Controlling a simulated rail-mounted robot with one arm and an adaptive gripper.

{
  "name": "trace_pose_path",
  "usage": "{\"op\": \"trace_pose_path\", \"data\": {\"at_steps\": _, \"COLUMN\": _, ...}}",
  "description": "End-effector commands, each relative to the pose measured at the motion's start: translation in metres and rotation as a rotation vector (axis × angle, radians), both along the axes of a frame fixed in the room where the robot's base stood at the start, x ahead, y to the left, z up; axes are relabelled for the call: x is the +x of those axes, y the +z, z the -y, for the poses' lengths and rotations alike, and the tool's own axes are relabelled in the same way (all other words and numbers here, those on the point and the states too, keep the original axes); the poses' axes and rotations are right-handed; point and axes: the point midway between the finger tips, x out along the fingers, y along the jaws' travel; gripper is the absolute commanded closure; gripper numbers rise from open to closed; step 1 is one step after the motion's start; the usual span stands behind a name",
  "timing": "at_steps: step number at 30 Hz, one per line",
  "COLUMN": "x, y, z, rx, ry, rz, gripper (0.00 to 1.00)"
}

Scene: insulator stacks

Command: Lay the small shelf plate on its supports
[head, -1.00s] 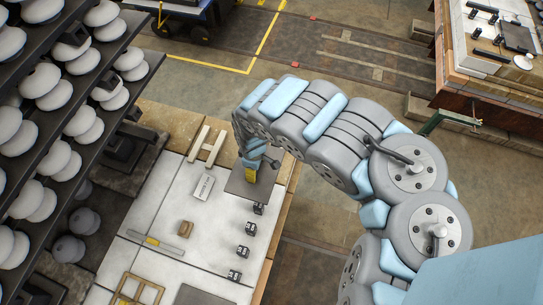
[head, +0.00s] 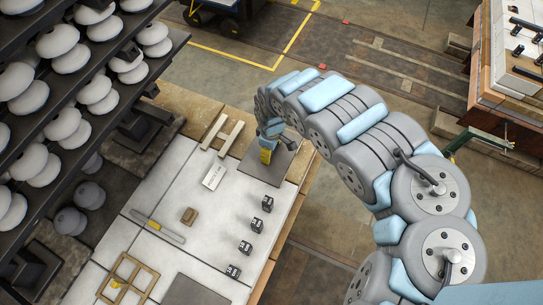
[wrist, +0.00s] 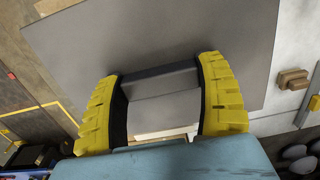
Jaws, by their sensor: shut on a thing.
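A flat grey plate (head: 268,168) is at the far right corner of the white-topped table, with my gripper (head: 266,150) over it. In the wrist view the plate (wrist: 150,35) fills much of the picture, under and beyond the fingers. My gripper (wrist: 165,70) has two yellow ribbed fingers closed on a grey block-like part between them, which looks like a grip on the plate. Whether the plate touches the table or hangs just above it cannot be told. A second grey plate (head: 195,290) lies at the bottom edge of the head view. I cannot tell which things are the supports.
Several small black labelled blocks (head: 256,225) stand in a row along the table's right side. A pale H-shaped frame (head: 222,133), white card (head: 214,176), brown block (head: 189,215), flat bar (head: 158,227) and wooden frame (head: 128,279) lie leftward. Racks of white insulators (head: 65,45) rise left.

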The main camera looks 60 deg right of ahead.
Motion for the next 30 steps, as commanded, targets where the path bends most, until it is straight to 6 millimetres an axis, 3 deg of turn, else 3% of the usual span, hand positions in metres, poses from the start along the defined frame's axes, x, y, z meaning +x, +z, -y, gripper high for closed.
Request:
{"op": "trace_pose_path", "data": {"at_steps": 10, "x": 0.012, "y": -0.015, "z": 0.029, "rx": -0.002, "ry": -0.003, "rz": 0.001, "gripper": 0.67}}
{"op": "trace_pose_path", "data": {"at_steps": 30, "x": 0.025, "y": -0.048, "z": 0.056, "rx": -0.003, "ry": 0.001, "rz": 0.003, "gripper": 0.67}}
